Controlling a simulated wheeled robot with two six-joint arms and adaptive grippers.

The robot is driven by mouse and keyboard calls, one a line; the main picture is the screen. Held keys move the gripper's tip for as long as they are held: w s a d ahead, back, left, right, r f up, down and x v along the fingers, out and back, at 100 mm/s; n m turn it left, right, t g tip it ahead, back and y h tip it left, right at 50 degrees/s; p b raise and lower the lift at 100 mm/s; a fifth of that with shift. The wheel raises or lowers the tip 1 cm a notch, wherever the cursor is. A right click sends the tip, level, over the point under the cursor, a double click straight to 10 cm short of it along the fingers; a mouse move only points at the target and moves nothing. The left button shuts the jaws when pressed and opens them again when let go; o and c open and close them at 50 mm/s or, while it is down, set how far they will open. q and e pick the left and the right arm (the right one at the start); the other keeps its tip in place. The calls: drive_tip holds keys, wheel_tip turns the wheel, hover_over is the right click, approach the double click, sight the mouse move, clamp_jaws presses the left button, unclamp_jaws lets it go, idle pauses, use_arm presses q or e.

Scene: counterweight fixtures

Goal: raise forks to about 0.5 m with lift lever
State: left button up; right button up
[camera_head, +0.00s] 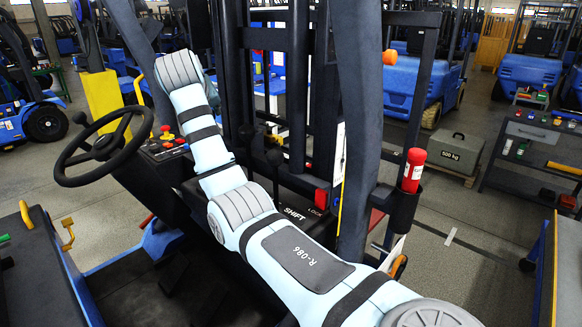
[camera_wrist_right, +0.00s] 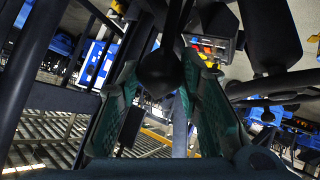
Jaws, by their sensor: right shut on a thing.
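My right arm reaches from the lower right of the head view, across the forklift cab, to a bent wrist at the upper left; its gripper is not clearly visible there. In the right wrist view the two teal fingers of my right gripper (camera_wrist_right: 155,85) are shut on a round black lever knob (camera_wrist_right: 160,70). Dark levers (camera_head: 274,160) stand beside the arm in the head view, near a panel marked SHIFT (camera_head: 293,213) and LOCK. The label of the held lever is not readable. The mast (camera_head: 299,90) rises ahead; the forks cannot be made out. My left gripper is not in view.
A steering wheel (camera_head: 104,148) and a console with coloured buttons (camera_head: 166,143) are left of the arm. A red cylinder (camera_head: 414,170) sits in a holder at the right. Beyond are a 500 kg weight (camera_head: 452,154) and a workbench (camera_head: 535,132).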

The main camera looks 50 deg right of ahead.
drive_tip(key=shift+d, duration=0.1)
drive_tip(key=shift+s+d, duration=0.1)
drive_tip(key=shift+d, duration=0.55)
drive_tip(key=shift+r, duration=0.1)
idle(1.6)
drive_tip(key=shift+o, duration=0.2)
drive_tip(key=shift+s+d+r, duration=0.1)
drive_tip(key=shift+s+d, duration=0.05)
drive_tip(key=shift+d, duration=1.45)
drive_tip(key=o, duration=0.9)
drive_tip(key=shift+a, duration=0.1)
